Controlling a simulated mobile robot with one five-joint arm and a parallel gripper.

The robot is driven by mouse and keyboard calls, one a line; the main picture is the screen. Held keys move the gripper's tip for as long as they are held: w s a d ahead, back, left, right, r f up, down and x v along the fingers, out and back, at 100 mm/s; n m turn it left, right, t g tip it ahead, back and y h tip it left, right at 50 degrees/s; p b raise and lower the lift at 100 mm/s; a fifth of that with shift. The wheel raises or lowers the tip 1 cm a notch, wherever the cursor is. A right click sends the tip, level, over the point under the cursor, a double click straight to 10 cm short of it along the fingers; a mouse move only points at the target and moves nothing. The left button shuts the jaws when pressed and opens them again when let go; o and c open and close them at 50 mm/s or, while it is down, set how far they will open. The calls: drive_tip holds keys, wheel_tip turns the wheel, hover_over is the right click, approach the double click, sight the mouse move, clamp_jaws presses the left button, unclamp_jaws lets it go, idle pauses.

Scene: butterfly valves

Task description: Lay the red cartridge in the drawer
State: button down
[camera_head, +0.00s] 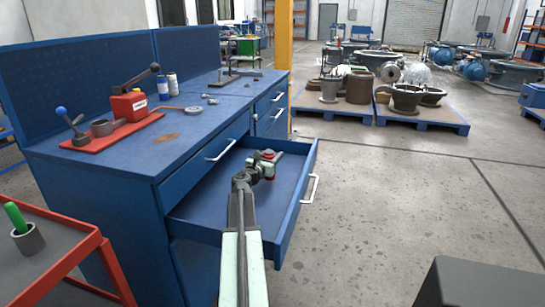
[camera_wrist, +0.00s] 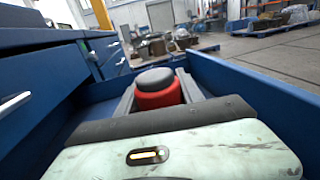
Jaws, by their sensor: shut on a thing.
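The red cartridge (camera_wrist: 158,97), a red cylinder with a dark grey cap, is between the two grey fingers of my gripper (camera_wrist: 159,88). My gripper is shut on it. In the head view, my gripper (camera_head: 264,166) is over the inside of the open blue drawer (camera_head: 297,208), toward its back part, and the cartridge shows there only as a small dark and red shape. The drawer walls (camera_wrist: 243,84) rise around it in the wrist view. I cannot tell whether the cartridge touches the drawer floor. Its lower part is hidden.
The drawer is pulled out of a blue workbench (camera_head: 190,130); its floor looks otherwise empty. A red device (camera_head: 128,105) and small tools lie on the benchtop. A red-framed cart (camera_head: 60,262) stands at left front.

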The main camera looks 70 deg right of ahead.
drive_tip(key=c, duration=0.7)
unclamp_jaws()
drive_tip(key=shift+c, duration=0.2)
drive_tip(key=shift+r, duration=0.15)
drive_tip(key=shift+a+r+p, duration=0.55)
drive_tip(key=shift+a+p, duration=0.05)
drive_tip(key=shift+p, duration=0.15)
drive_tip(key=w+a, duration=0.1)
drive_tip(key=a, duration=0.9)
drive_tip(key=shift+w+a, duration=0.2)
drive_tip(key=shift+a, duration=0.2)
drive_tip(key=shift+f, duration=0.1)
